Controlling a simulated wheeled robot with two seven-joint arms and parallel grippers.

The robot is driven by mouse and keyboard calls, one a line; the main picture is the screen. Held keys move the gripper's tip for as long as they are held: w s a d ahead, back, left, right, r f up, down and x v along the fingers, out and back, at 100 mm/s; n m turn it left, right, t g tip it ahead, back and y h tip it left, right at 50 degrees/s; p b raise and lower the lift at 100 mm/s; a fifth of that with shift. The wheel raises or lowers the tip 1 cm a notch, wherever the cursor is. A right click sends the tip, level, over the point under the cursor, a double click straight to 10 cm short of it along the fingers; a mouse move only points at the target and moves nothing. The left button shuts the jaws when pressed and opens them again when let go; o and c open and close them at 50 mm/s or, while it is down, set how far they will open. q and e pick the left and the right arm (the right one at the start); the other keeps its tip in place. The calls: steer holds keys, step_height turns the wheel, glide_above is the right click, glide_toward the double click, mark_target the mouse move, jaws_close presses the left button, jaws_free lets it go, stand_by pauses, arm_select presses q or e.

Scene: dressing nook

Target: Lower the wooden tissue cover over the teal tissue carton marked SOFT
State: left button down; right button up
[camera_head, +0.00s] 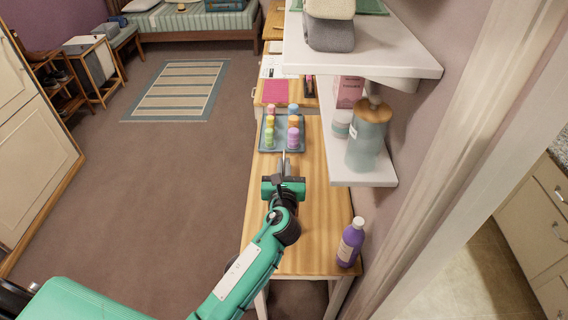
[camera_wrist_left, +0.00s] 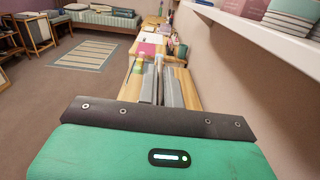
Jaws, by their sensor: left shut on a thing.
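My left gripper (camera_head: 284,160) is above the wooden table, behind a green and black wrist. Its grey fingers (camera_wrist_left: 159,82) reach forward in the left wrist view and are close together. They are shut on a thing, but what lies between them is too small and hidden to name. I cannot make out the wooden tissue cover apart from the wooden tabletop. I see no teal carton marked SOFT that I can identify in either view. My right gripper is not in view.
The narrow wooden table (camera_head: 318,225) runs along the wall. A blue tray (camera_head: 265,144) with several coloured bottles stands ahead of the gripper; a purple bottle (camera_head: 351,242) stands at the near right. White shelves (camera_head: 408,60) with a soap bottle (camera_head: 367,140) overhang the right side.

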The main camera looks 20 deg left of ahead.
arm_select(q)
steer(key=shift+p, duration=0.3)
stand_by(0.6)
steer(key=shift+f+b, duration=0.35)
steer(key=shift+f, duration=0.05)
steer(key=shift+f+b, duration=0.55)
steer(key=shift+f, duration=0.25)
steer(key=shift+f+b, duration=1)
steer(key=shift+f, duration=0.5)
steer(key=shift+f+b, duration=1.2)
steer(key=shift+f, duration=0.45)
steer(key=shift+f+b, duration=2.4)
steer(key=shift+f, duration=0.9)
steer(key=c, duration=1.5)
jaws_free()
